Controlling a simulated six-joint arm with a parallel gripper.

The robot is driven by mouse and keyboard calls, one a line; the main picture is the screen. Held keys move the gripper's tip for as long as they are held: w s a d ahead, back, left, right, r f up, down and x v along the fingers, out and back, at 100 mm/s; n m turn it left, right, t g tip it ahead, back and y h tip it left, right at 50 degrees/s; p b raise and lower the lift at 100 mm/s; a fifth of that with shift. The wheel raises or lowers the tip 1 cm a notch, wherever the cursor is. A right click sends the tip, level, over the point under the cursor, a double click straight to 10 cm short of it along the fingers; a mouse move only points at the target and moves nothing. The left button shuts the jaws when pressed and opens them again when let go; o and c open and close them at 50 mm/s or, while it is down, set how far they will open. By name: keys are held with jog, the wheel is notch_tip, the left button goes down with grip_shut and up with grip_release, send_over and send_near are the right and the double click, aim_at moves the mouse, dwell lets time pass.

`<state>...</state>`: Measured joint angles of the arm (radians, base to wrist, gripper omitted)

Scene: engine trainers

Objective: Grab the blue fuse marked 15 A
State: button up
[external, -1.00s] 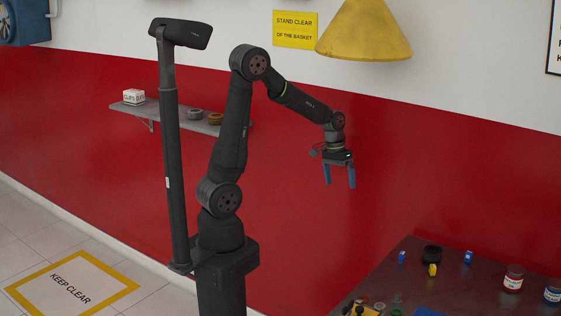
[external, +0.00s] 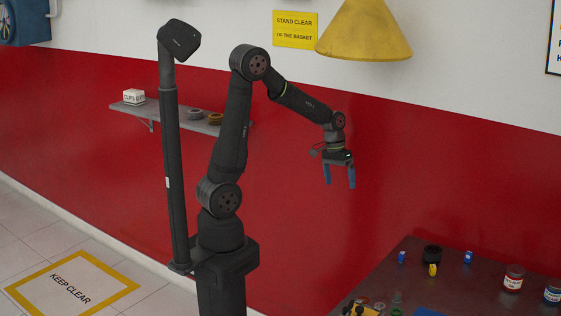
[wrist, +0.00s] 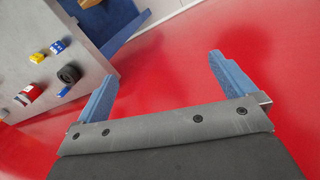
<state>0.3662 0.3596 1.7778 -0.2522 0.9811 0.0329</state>
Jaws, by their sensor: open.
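Two small blue fuses lie on the dark table, a left one (external: 402,257) and a right one (external: 468,257). In the wrist view one blue piece with a pale face (wrist: 58,46) and another blue piece (wrist: 63,91) show near the black ring. No rating can be read on either, so I cannot tell which is 15 A. A yellow fuse (external: 433,270) stands between them, also in the wrist view (wrist: 37,57). My gripper (external: 340,184) is open and empty, in the air well above and left of the table. Its blue fingers (wrist: 163,67) are spread wide.
A black ring (external: 432,252) lies behind the yellow fuse. A red jar (external: 513,278) and a blue jar (external: 552,291) stand at the right. Several small parts lie at the table's near edge. A yellow cone (external: 364,32) hangs above. A shelf (external: 175,119) is behind my arm.

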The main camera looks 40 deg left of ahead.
dwell(0.4)
jog(key=c, duration=1.1)
jog(key=m, duration=1.4)
send_over(402, 252)
jog(key=shift+t+y, duration=0.3)
jog(key=f, duration=0.9)
jog(key=shift+w+a+f, duration=0.3)
jog(key=shift+f, duration=0.05)
jog(key=shift+s+d+f, duration=0.1)
jog(key=shift+d+f, duration=0.05)
jog(key=shift+f, duration=0.7)
jog(key=shift+s+d+f, duration=0.1)
jog(key=shift+s+f, duration=0.05)
jog(key=shift+f, duration=0.75)
jog(key=shift+s+d+f, duration=0.1)
jog(key=shift+d+f, duration=0.05)
jog(key=shift+f, duration=0.7)
